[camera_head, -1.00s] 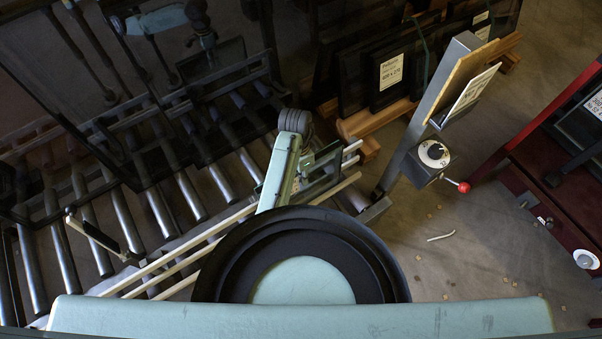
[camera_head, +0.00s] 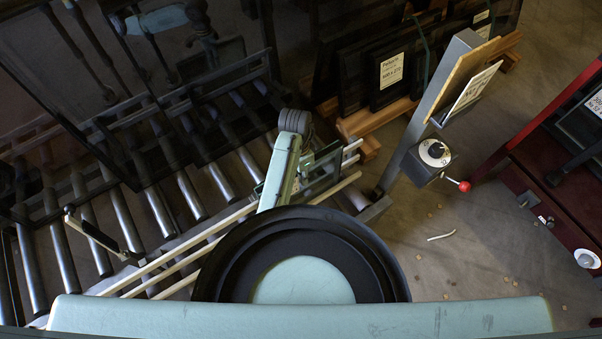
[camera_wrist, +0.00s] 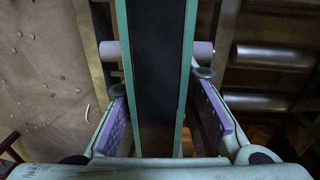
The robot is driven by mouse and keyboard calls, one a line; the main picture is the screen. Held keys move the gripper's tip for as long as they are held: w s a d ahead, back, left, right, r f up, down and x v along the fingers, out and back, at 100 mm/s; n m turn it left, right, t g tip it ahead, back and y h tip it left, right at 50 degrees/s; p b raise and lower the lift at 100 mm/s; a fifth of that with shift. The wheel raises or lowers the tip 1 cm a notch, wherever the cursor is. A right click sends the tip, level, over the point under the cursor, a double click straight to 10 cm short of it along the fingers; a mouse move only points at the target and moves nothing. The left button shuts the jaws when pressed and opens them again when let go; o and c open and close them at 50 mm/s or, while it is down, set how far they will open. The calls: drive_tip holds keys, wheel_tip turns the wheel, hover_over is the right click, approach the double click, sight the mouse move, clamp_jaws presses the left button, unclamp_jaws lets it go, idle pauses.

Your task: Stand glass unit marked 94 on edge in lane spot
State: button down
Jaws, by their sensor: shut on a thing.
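My gripper (camera_wrist: 163,112) is shut on a glass unit (camera_wrist: 157,60), with a purple pad on each side. In the wrist view the unit shows edge-on, as a dark middle band between two green glass edges. No number can be read on it, so I cannot tell whether it is marked 94. In the head view the gripper end is partly hidden behind my mint arm, and a small dark pane (camera_head: 322,170) shows beside it above the roller conveyor's right end. Pale strips (camera_head: 178,262) run from there to the lower left. I cannot tell which place is the lane spot.
Metal rollers (camera_head: 160,212) fill the left, partly behind large dark panes (camera_head: 70,60). Framed glass units (camera_head: 388,75) lean on a wooden rack (camera_head: 375,122). A grey post (camera_head: 425,115) with a dial box (camera_head: 434,155) and red-knobbed lever stands right of the gripper.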

drive_tip(key=c, duration=1.6)
unclamp_jaws()
drive_tip(key=shift+r, duration=0.1)
drive_tip(key=shift+c, duration=0.2)
drive_tip(key=o, duration=0.3)
drive_tip(key=shift+o, duration=0.2)
drive_tip(key=shift+f, duration=0.2)
drive_tip(key=shift+r, duration=0.15)
drive_tip(key=shift+w+a+r+p, duration=0.1)
drive_tip(key=shift+w+r+p, duration=0.05)
drive_tip(key=shift+r+p, duration=1.35)
drive_tip(key=shift+w+a+r+p, duration=0.1)
drive_tip(key=shift+r+p, duration=1.3)
drive_tip(key=shift+r, duration=0.05)
